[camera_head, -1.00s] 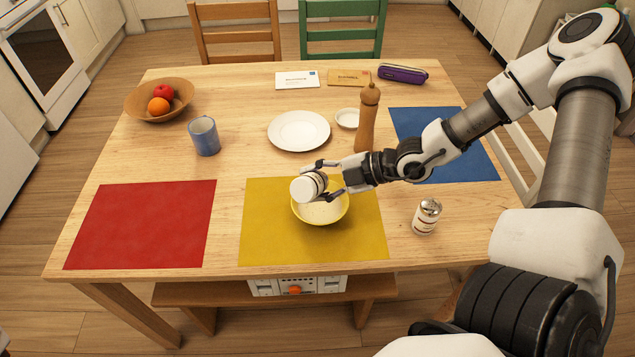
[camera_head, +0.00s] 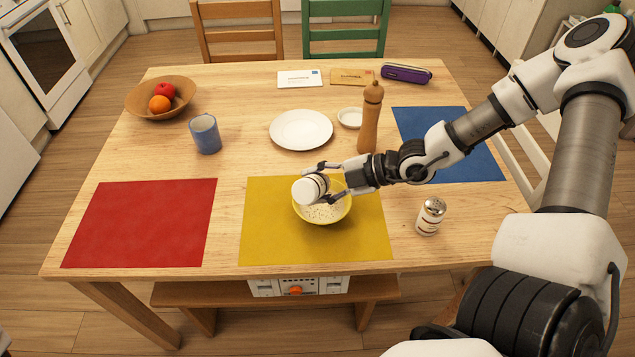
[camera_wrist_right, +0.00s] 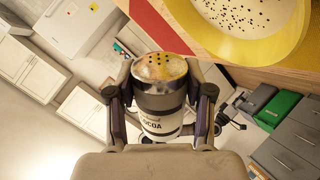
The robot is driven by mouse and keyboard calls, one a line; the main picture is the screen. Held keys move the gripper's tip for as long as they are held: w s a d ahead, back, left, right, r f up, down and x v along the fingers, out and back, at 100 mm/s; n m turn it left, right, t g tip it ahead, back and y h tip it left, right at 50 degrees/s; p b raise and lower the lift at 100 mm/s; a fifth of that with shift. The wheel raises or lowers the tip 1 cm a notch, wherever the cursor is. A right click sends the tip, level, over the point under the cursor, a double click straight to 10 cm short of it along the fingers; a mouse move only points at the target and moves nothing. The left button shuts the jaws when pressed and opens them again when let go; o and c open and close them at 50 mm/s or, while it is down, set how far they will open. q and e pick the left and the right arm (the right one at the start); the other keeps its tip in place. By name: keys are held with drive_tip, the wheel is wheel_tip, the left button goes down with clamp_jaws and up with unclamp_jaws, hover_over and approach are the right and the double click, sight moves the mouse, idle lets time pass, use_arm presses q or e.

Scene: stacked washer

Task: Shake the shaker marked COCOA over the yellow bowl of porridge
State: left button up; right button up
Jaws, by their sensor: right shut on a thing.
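My right gripper (camera_head: 327,183) is shut on the white shaker (camera_head: 307,190), holding it tipped over the yellow bowl (camera_head: 336,217). In the right wrist view the shaker (camera_wrist_right: 160,100) shows the word COCOA, and its holed top faces away from the gripper. The bowl stands on the yellow mat (camera_head: 265,240) and holds pale porridge (camera_head: 322,212) with dark specks on it. The bowl also shows in the right wrist view (camera_wrist_right: 290,48). My left gripper is not in view.
A second shaker (camera_head: 431,216) with a metal top stands upright right of the yellow mat. A wooden pepper mill (camera_head: 369,125) stands behind my right gripper, near a white plate (camera_head: 301,130). The red mat (camera_head: 140,225) is empty. A blue cup (camera_head: 205,134) stands behind it.

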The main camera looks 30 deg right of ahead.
sight(318, 176)
drive_tip(key=shift+s+r, duration=0.15)
drive_tip(key=shift+r, duration=0.15)
wheel_tip(318, 176, up, 5)
drive_tip(key=p, duration=0.5)
idle(0.4)
